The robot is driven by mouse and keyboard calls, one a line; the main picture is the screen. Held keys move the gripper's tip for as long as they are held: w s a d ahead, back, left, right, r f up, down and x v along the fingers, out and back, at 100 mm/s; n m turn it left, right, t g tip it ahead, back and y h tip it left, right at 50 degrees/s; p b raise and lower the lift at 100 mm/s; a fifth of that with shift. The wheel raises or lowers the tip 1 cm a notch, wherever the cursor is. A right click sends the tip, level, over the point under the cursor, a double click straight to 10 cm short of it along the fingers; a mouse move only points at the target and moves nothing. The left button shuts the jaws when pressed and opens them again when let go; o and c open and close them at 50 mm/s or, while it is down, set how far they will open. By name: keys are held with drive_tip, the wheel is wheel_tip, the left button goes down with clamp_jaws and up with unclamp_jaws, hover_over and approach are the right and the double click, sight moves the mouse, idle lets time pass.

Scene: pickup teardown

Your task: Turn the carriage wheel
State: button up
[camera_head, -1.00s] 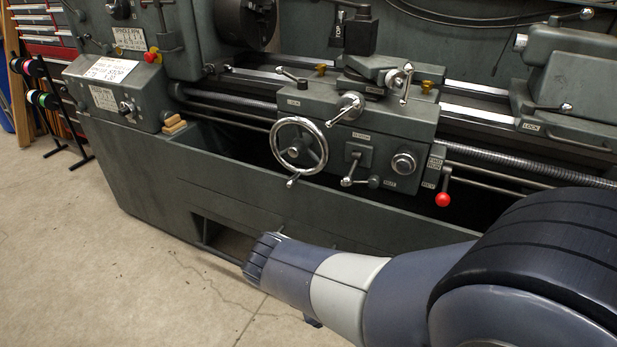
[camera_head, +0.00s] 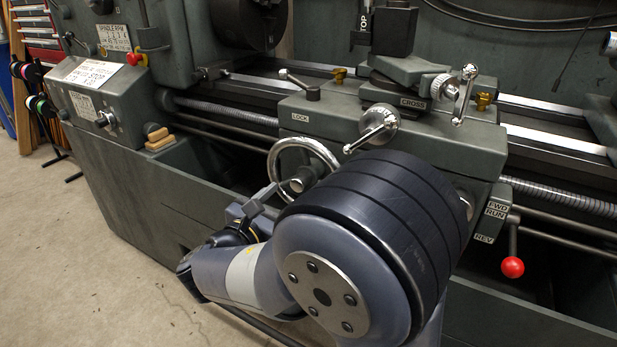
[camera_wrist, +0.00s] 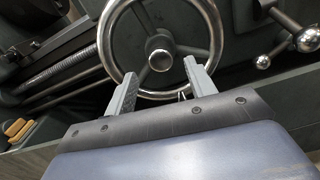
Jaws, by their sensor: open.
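The carriage wheel (camera_head: 284,158) is a chrome handwheel with a round hub on the front of the lathe's grey carriage. In the wrist view the wheel (camera_wrist: 213,25) faces me, with its hub and spokes showing. My gripper (camera_wrist: 160,82) is open, its two grey fingers apart, pointing at the wheel's lower rim. In the wrist view the lower rim appears between the fingers. I cannot tell whether they touch it. In the head view my gripper (camera_head: 262,205) is just below the wheel, and my arm hides the wheel's lower right part.
A chrome cross-feed handle (camera_head: 378,126) sits above and right of the wheel. A red-knobbed lever (camera_head: 512,267) is at the right. Small wooden blocks (camera_head: 159,140) lie on the lathe's tray edge at left. Concrete floor (camera_head: 60,260) is free at the left.

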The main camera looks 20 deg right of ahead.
sight(306, 177)
drive_tip(key=b+x, duration=0.2)
drive_tip(key=x, duration=0.7)
drive_tip(key=shift+d+f, duration=0.1)
drive_tip(key=shift+c, duration=0.5)
drive_tip(key=c, duration=0.9)
